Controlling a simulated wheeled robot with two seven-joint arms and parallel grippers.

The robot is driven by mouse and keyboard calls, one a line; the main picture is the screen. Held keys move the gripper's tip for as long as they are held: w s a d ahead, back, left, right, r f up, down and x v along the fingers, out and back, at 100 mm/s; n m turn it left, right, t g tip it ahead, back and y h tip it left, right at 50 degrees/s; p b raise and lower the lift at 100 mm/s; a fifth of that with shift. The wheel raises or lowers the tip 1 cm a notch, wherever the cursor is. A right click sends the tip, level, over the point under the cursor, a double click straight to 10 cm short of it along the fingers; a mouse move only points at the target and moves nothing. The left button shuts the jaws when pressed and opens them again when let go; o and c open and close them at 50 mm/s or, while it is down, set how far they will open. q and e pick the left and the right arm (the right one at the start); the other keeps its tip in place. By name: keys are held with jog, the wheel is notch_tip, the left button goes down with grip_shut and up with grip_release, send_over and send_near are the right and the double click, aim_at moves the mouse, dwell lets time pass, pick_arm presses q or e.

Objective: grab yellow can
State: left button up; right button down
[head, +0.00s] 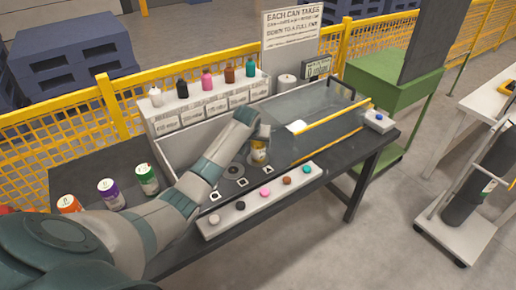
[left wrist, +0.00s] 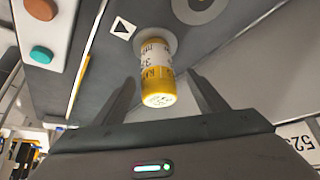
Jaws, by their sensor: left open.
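The yellow can (head: 259,156) stands on the dark worktop in the head view, partly covered by my left gripper (head: 258,138). It has a white label band with dark print and yellow ends. In the left wrist view the can (left wrist: 158,75) is between the two open fingers of my left gripper (left wrist: 160,95). Gaps show on both sides of it, so the fingers appear apart from it. Its far end is by a pale round spot on the surface. My right gripper is not in view.
Orange, purple and green-labelled cans (head: 108,190) stand at the worktop's left. Colored bottles (head: 207,80) line a shelf behind. A strip of colored buttons (head: 262,200) runs along the front edge. A clear panel with a yellow bar (head: 330,124) lies to the right.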

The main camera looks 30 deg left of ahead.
pick_arm(q)
jog(key=shift+w+f+p, duration=0.75)
jog(key=shift+w+f, duration=0.1)
jog(key=shift+f, duration=0.15)
jog(key=shift+x, duration=1.25)
jog(key=shift+s, duration=0.1)
jog(key=shift+c, duration=0.3)
jog(key=shift+a+r, duration=0.1)
jog(key=c, duration=1.3)
jog(key=shift+c, duration=0.2)
notch_tip(320, 180, up, 8)
jog(key=b, duration=0.2)
jog(key=shift+r+b, duration=0.2)
jog(key=shift+b, duration=0.1)
jog(key=shift+r, duration=0.8)
